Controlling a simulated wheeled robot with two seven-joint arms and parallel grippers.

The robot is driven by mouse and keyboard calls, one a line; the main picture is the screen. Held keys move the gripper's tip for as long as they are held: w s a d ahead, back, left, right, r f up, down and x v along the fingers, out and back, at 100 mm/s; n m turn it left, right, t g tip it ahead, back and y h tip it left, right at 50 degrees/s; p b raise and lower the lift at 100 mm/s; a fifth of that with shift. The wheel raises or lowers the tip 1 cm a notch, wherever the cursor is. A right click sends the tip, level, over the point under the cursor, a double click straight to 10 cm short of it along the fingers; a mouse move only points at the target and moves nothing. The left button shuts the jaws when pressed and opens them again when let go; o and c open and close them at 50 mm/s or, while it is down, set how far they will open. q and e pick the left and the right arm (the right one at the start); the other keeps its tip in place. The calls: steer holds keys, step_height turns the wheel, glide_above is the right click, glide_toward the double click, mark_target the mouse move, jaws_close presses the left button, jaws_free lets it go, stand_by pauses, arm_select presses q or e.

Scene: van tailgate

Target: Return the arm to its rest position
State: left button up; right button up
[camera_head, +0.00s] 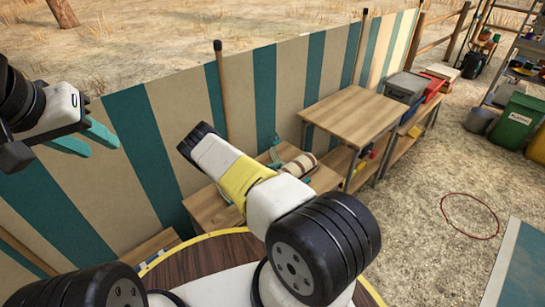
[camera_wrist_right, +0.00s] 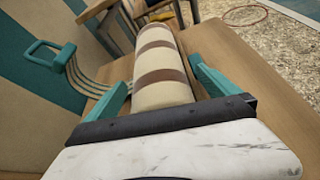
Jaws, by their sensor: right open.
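My left gripper (camera_head: 102,149) is at the upper left of the head view, raised in front of the striped fence. Its two teal fingers are apart with nothing between them. My right arm (camera_head: 245,181) reaches over the low wooden bench, and its gripper is mostly hidden in the head view. In the right wrist view, my right gripper (camera_wrist_right: 160,85) is open, one teal finger on each side of a cream roll with brown bands (camera_wrist_right: 160,70). I cannot tell whether the fingers touch it. The roll also shows in the head view (camera_head: 301,164), lying on the bench.
A teal-handled tool with wire tines (camera_wrist_right: 48,53) lies left of the roll. A higher wooden table (camera_head: 352,110) stands beyond the bench, then grey and red boxes (camera_head: 408,86). The striped fence (camera_head: 265,95) runs behind. A round wooden top (camera_head: 205,262) is below my right arm.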

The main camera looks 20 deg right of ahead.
steer(key=v, duration=0.7)
steer(key=shift+r, duration=0.15)
steer(key=s+a+r+m+g+y, duration=0.1)
steer(key=s+r+m+g+y, duration=0.3)
steer(key=r, duration=0.6)
steer(key=s+a+r+m, duration=0.1)
steer(key=a+r+m, duration=0.1)
steer(key=r+m, duration=0.5)
steer(key=s+a+r+m+g+y, duration=0.1)
steer(key=s+r+m+g+y, duration=0.15)
steer(key=r, duration=0.95)
steer(key=s+a+r+m+t+y, duration=0.3)
steer(key=s+a+r, duration=0.3)
steer(key=s+r, duration=0.5)
steer(key=s+a+r+m+t+y, duration=0.3)
steer(key=s+a+r+m+y, duration=0.1)
steer(key=s+r, duration=0.7)
steer(key=shift+s+a+r+y, duration=0.2)
steer(key=shift+a+r+y, duration=0.25)
steer(key=shift+a+r, duration=0.5)
steer(key=shift+f+t, duration=0.1)
steer(key=shift+t, duration=0.15)
